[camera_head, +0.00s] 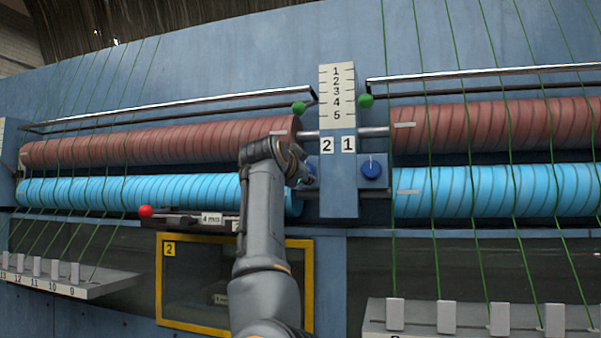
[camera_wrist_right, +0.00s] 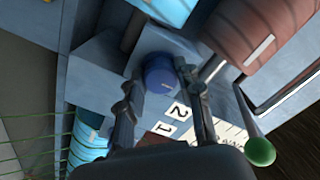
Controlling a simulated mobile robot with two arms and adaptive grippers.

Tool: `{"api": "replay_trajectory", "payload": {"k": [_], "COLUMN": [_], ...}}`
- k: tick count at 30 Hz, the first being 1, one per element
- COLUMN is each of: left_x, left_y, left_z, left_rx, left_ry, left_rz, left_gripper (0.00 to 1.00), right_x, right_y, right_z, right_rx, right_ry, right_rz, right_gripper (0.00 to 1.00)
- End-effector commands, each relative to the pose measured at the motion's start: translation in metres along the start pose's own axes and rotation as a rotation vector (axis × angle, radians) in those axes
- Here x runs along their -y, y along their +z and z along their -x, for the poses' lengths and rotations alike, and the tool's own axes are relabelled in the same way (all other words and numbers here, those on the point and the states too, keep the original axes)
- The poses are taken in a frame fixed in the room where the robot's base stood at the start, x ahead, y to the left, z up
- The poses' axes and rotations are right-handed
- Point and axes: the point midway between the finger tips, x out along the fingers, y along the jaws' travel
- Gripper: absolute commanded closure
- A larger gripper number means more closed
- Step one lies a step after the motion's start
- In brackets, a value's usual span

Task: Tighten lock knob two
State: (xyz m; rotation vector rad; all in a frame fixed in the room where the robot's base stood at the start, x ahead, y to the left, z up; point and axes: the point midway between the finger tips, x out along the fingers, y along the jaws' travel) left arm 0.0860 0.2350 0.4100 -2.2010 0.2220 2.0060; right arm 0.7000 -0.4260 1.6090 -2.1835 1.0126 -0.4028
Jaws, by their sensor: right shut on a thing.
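Lock knob two is a round blue knob (camera_wrist_right: 159,75) on the blue panel, beside the label 2 (camera_wrist_right: 180,111). My right gripper (camera_wrist_right: 158,73) has one finger on each side of the knob and is shut on it. In the head view my right arm reaches up from below, and its gripper (camera_head: 303,170) hides most of this knob, left of the centre plate (camera_head: 338,190). Knob one (camera_head: 370,171), also blue with a white mark, sits right of the plate under the label 1 (camera_head: 348,145). My left gripper is not in view.
Red rollers (camera_head: 160,142) and blue rollers (camera_head: 130,190) flank the plate. Green-tipped levers (camera_head: 365,101) and long metal bars are above. A red-ended lever (camera_head: 145,211) and a yellow-framed window (camera_head: 160,285) are below left. Green threads run over the rollers.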

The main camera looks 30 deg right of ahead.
Motion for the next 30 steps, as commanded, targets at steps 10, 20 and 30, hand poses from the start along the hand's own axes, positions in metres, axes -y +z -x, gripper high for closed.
{"api": "replay_trajectory", "payload": {"k": [10,20,30], "left_x": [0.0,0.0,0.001], "left_y": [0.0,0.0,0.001], "left_z": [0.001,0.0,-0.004], "left_rx": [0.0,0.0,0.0], "left_ry": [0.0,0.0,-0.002], "left_rz": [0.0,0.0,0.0], "left_gripper": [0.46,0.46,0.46], "right_x": [0.004,0.003,0.003], "right_y": [-0.009,-0.005,-0.003], "right_z": [0.002,0.001,0.018], "right_rx": [-0.017,-0.01,-0.007], "right_ry": [-0.013,-0.01,-0.01], "right_rz": [0.001,0.002,0.0], "right_gripper": [0.96,0.42,0.42]}}
